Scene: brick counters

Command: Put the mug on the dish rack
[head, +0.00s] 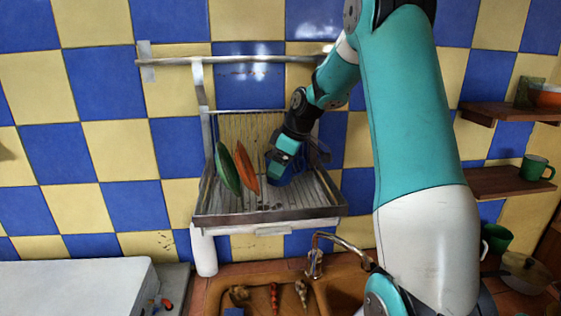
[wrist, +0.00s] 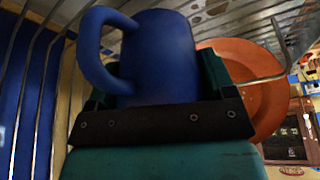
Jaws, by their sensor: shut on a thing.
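The blue mug (wrist: 163,58) fills the middle of the wrist view, with its handle to the left. My gripper (head: 280,165) is shut on the mug, which shows as a dark blue patch in the head view (head: 290,177). The dish rack (head: 270,213) hangs on the tiled wall, and my gripper is inside it, right of the plates. Rack wires (wrist: 270,15) show above and beside the mug in the wrist view. I cannot tell whether the mug touches the rack floor.
A green plate (head: 227,168) and an orange plate (head: 246,168) stand on edge in the rack, left of my gripper. A faucet (head: 315,258) and sink (head: 260,275) lie below. Shelves at right hold a green mug (head: 537,168).

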